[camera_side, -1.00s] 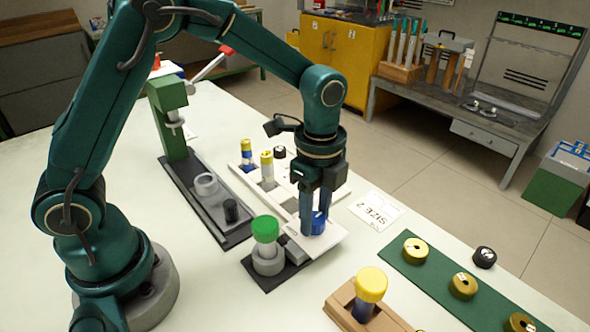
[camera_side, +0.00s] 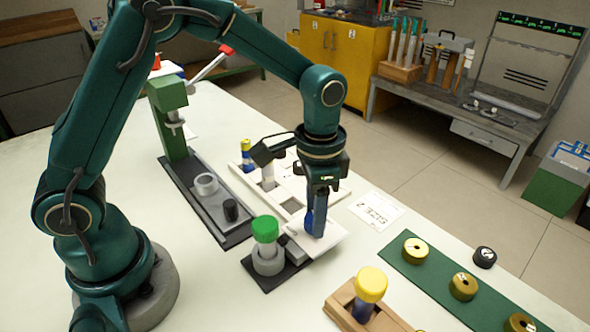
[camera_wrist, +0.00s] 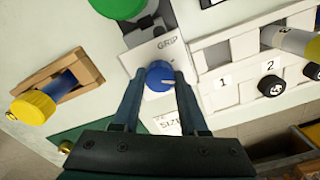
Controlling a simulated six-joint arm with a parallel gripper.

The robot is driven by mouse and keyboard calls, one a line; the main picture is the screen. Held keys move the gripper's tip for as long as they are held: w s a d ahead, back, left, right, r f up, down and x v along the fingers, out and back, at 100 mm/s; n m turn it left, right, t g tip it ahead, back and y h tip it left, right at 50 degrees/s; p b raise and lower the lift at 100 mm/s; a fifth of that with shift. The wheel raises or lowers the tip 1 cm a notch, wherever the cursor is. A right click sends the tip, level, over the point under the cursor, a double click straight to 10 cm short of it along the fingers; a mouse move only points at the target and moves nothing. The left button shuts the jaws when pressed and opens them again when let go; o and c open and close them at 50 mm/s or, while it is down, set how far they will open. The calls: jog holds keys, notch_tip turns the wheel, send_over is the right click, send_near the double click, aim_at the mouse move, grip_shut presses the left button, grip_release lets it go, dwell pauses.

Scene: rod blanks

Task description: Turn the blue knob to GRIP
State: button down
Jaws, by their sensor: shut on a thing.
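The blue knob (camera_wrist: 159,76) sits on a white plate (camera_wrist: 150,52) marked GRIP in the wrist view. A pale pointer line on the knob points to the right of that picture, not straight at the word. My gripper (camera_wrist: 158,82) is shut on the knob, one finger on each side. A grey fixture on a dark base beside the plate holds a part with a green cap (camera_side: 265,229).
A green press (camera_side: 170,120) stands behind left. A wooden block (camera_side: 350,308) holds a yellow-capped rod in front. A green strip (camera_side: 437,276) with brass rings is at right, near a SIZE 2 card (camera_side: 377,210).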

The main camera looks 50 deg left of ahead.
jog(key=n, duration=0.4)
jog(key=shift+n, duration=0.3)
jog(key=n, duration=0.4)
jog(key=shift+n, duration=0.4)
jog(key=shift+c, duration=2.2)
grip_release()
jog(key=shift+r, duration=2.6)
